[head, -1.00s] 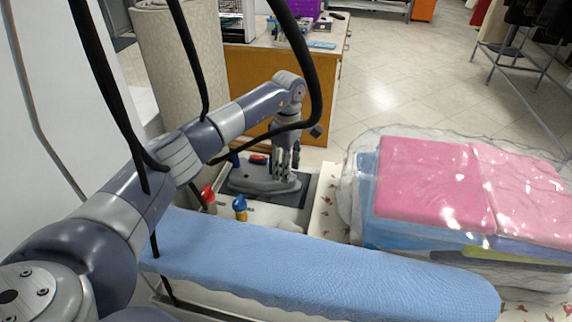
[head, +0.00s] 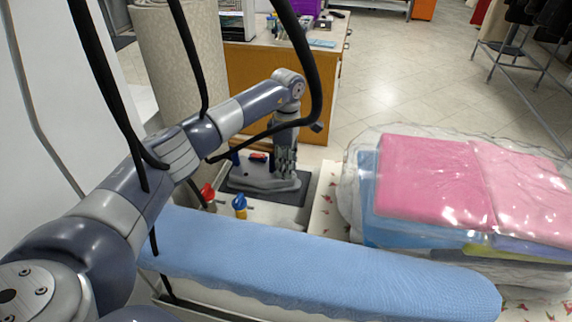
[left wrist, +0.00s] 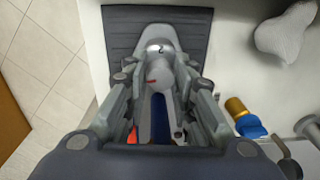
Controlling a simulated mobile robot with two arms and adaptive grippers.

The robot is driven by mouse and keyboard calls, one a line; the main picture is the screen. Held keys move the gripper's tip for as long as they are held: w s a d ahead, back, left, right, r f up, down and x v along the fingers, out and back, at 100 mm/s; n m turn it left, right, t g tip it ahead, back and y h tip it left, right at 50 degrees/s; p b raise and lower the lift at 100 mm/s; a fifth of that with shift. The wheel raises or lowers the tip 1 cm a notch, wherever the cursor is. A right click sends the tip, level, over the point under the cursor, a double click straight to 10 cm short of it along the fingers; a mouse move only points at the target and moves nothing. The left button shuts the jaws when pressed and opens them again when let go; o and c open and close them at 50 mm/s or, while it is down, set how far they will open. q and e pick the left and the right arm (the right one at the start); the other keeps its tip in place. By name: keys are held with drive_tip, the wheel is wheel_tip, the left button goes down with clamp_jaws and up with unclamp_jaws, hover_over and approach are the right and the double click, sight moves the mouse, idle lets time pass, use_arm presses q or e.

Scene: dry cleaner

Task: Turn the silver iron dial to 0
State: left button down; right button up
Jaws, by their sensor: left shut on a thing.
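The silver iron (head: 262,183) rests on a dark mat (head: 302,190) beyond the ironing board. My left gripper (head: 285,166) points down over the iron. In the left wrist view its fingers (left wrist: 163,82) are shut on the round grey dial (left wrist: 158,77), one on each side. A red mark shows on the dial's left side. A dark "2" shows on the pale surface (left wrist: 159,48) just beyond it. The fingers hide the dial's sides, and the other numbers cannot be read. My right gripper is out of view.
A blue ironing board (head: 320,262) lies in front of the iron. A yellow-and-blue bottle (head: 240,207) and a red-topped bottle (head: 208,195) stand nearby at the left. Bagged pink laundry (head: 430,180) is at the right. A wooden counter (head: 285,90) is behind.

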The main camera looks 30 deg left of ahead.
use_arm(q)
drive_tip(key=shift+n, duration=2)
drive_tip(key=c, duration=1.3)
unclamp_jaws()
drive_tip(key=shift+r, duration=0.15)
drive_tip(key=r, duration=1.1)
drive_tip(key=shift+w+a+r, duration=0.15)
drive_tip(key=shift+w+r, duration=0.1)
drive_tip(key=shift+r, duration=0.15)
